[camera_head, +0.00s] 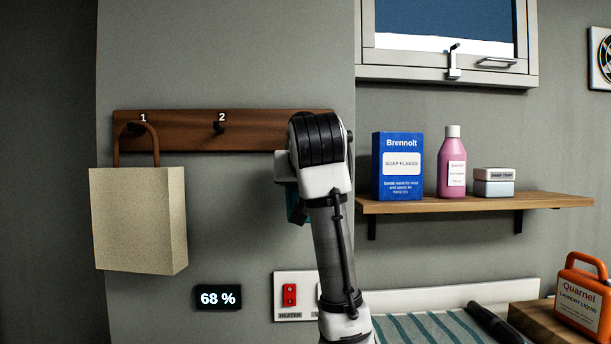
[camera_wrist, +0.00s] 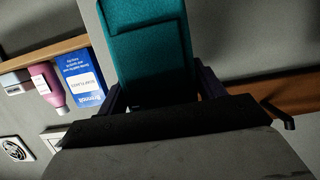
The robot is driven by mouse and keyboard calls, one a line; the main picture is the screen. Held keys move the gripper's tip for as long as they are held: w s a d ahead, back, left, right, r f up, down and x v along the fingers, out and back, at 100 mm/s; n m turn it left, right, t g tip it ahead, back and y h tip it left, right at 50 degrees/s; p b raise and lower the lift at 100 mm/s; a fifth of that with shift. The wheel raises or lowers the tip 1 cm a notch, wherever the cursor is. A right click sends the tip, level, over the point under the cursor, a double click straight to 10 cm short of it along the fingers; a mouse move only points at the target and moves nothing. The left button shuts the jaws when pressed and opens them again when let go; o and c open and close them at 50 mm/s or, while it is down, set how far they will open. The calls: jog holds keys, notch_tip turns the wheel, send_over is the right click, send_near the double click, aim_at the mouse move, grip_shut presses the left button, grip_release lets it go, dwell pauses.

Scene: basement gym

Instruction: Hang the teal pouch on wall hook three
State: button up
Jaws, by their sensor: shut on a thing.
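The dark wooden hook rail (camera_head: 180,138) is on the grey wall. Hook 1 (camera_head: 136,127) holds a beige bag; hook 2 (camera_head: 219,127) is bare. My arm covers the rail's right part, so no label 3 shows. In the wrist view one dark hook (camera_wrist: 280,114) sticks out beside the rail (camera_wrist: 290,92); its number is not visible. My gripper (camera_wrist: 160,92) is shut on the teal pouch (camera_wrist: 150,60), near the wall. In the head view only a teal sliver (camera_head: 296,206) of the pouch shows beside my arm; its loop is not visible.
The beige bag (camera_head: 138,220) hangs at the left. Right of my arm, a wooden shelf (camera_head: 470,203) carries a blue box (camera_head: 397,168), a pink bottle (camera_head: 452,165) and small stacked boxes (camera_head: 494,182).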

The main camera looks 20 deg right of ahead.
jog(key=shift+w+d+p, duration=0.25)
jog(key=shift+w+p, duration=0.05)
jog(key=shift+w, duration=0.45)
jog(key=shift+w+d+p, duration=0.2)
jog(key=shift+w+p, duration=0.1)
jog(key=shift+w, duration=0.45)
jog(key=shift+w+d+f, duration=0.1)
jog(key=shift+w+f, duration=0.45)
jog(key=o, duration=1.2)
